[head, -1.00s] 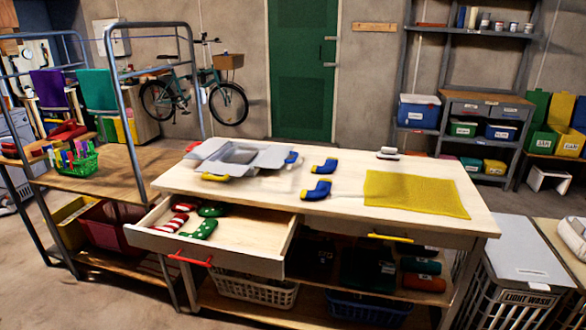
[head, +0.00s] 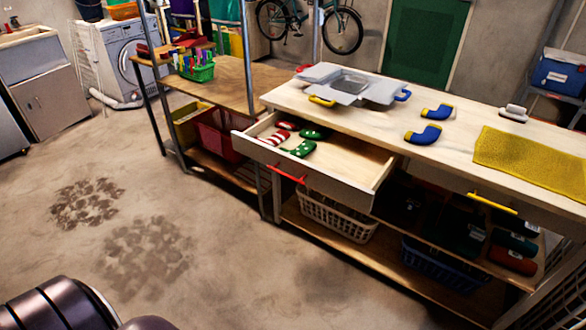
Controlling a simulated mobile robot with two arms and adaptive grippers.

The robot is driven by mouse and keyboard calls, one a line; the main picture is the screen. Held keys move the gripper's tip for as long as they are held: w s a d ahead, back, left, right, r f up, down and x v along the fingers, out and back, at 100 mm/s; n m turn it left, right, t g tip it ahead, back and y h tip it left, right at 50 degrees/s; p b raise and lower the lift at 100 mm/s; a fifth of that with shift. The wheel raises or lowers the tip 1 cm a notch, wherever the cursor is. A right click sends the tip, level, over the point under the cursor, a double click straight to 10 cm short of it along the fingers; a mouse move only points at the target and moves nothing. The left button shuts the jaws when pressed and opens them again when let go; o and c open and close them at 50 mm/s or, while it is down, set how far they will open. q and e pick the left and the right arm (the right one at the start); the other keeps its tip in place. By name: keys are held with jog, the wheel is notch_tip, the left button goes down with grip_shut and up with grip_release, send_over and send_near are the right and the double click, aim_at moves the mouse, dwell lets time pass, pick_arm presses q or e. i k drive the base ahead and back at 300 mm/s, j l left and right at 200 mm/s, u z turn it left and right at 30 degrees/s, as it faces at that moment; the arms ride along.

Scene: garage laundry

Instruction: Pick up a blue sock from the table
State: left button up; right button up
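Two blue socks with yellow ends lie flat and apart on the light wooden table (head: 375,121). The farther blue sock (head: 437,112) is near the table's middle. The nearer blue sock (head: 422,136) lies just in front of it. An open drawer (head: 375,175) with a red handle sticks out of the table's front. It holds red-and-white striped socks (head: 275,138) and green socks with white dots (head: 299,149) at its left end. Neither of my grippers is in view; only a dark, rounded part of my body shows at the lower left.
A grey folding board (head: 352,84) lies left of the socks, with a yellow handle in front. A yellow mat (head: 530,158) and a small white-topped object (head: 513,113) lie to the right. Baskets stand on the shelf below. The floor in front is clear.

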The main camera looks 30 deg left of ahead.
aim_at(430, 134)
jog(key=i+j, duration=0.75)
